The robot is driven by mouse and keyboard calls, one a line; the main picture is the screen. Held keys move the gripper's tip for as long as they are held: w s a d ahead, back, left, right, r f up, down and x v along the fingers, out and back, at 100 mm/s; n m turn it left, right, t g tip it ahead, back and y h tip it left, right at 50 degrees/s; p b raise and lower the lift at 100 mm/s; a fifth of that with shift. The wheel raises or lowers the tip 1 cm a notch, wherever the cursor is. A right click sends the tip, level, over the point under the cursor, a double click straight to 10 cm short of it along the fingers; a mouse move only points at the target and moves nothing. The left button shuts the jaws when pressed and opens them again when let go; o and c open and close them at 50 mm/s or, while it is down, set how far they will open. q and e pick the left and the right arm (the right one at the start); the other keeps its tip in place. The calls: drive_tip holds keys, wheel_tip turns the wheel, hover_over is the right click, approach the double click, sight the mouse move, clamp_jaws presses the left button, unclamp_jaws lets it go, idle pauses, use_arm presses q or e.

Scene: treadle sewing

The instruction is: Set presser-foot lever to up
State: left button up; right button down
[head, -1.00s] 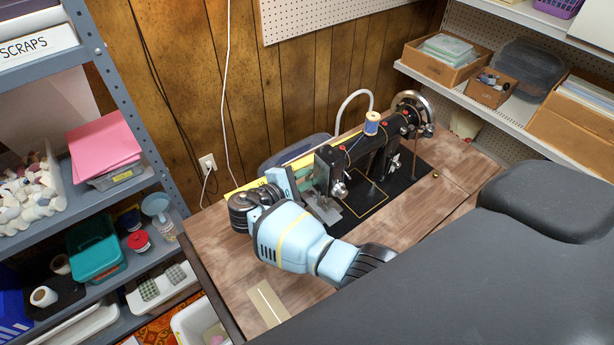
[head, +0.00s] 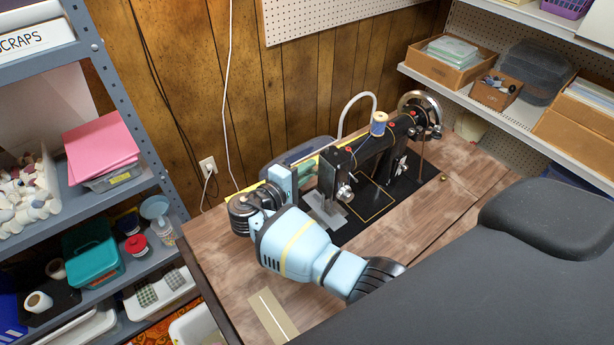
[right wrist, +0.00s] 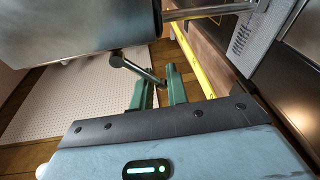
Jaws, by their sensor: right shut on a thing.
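The black sewing machine (head: 362,152) stands on the wooden table, its needle end toward the left. My right gripper (head: 311,172) reaches behind that end in the head view. In the right wrist view its two green fingers (right wrist: 159,78) are close together around a thin metal lever (right wrist: 138,70) with a dark round end, the presser-foot lever, beside the machine's head (right wrist: 85,30). The gripper is shut on it. In the head view the machine and hand hide the lever, and I cannot tell its height. My left gripper is not in view.
A thread spool (head: 378,123) stands on top of the machine and a handwheel (head: 432,103) is at its right end. A yellow strip (right wrist: 195,68) runs along the table's back edge. A grey shelf (head: 140,130) stands left.

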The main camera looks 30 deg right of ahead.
drive_tip(key=m, duration=0.1)
drive_tip(key=m+b, duration=0.2)
drive_tip(key=shift+w+r+t+h, duration=0.3)
drive_tip(key=shift+t, duration=0.1)
use_arm(q)
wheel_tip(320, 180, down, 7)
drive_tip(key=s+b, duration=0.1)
drive_tip(key=b, duration=0.4)
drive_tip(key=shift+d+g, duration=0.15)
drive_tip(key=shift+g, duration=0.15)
use_arm(e)
wheel_tip(320, 180, up, 3)
drive_tip(key=m, duration=0.3)
drive_tip(key=m+h, duration=0.1)
drive_tip(key=m, duration=0.1)
drive_tip(key=shift+w+a+f+m+t, duration=0.1)
drive_tip(key=shift+w+m+t, duration=0.05)
drive_tip(key=shift+m+t, duration=0.2)
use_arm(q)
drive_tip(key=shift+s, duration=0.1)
